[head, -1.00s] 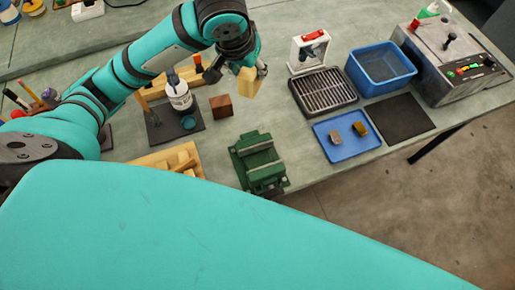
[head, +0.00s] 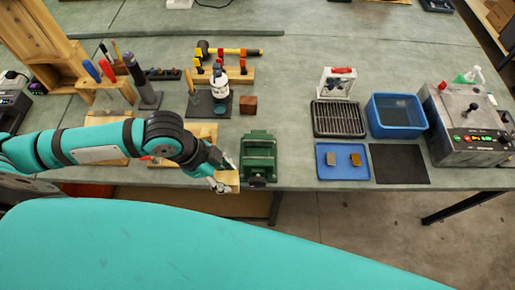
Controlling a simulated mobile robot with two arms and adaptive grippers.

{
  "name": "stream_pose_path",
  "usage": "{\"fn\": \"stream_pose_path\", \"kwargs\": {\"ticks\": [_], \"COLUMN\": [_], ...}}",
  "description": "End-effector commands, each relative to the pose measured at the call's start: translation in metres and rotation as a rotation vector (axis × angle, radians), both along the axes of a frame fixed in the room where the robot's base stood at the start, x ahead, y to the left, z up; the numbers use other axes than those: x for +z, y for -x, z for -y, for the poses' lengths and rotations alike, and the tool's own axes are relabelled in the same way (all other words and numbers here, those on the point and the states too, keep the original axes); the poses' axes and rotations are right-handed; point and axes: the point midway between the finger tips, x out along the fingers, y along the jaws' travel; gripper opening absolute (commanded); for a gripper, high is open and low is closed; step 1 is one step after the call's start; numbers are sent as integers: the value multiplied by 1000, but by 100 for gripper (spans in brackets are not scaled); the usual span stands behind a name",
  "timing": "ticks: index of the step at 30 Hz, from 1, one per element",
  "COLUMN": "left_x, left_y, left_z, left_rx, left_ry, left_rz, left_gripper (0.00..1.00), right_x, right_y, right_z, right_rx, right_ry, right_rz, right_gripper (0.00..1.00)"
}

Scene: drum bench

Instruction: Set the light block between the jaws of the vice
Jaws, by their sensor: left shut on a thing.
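The light block (head: 231,181) is pale wood and sits in my left gripper (head: 224,180), which is shut on it and partly hides it. The block is just left of the green vice (head: 258,152), near the front edge of the bench. The vice's jaws show from above, with no block seen between them. Whether the block touches the vice I cannot tell. My right gripper is not in view.
A dark brown block (head: 248,105) stands behind the vice. A bottle (head: 220,88) on a dark mat is behind my left arm. A blue tray (head: 329,173) with two small blocks lies to the right. Bench between vice and tray is clear.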

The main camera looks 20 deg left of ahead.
Motion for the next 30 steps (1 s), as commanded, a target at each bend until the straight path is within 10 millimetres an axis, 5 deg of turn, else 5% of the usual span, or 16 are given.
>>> {"fn": "stream_pose_path", "kwargs": {"ticks": [5, 21, 30], "left_x": [-5, -18, -26], "left_y": [-9, -136, -146], "left_z": [6, 35, 37], "left_rx": [-60, -60, -59], "left_ry": [3, 1, -1], "left_rz": [7, 6, 3], "left_gripper": [0, 0, 0], "right_x": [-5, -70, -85], "right_y": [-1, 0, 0], "right_z": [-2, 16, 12], "right_rx": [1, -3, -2], "right_ry": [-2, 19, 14], "right_rz": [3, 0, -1], "right_gripper": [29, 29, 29]}}
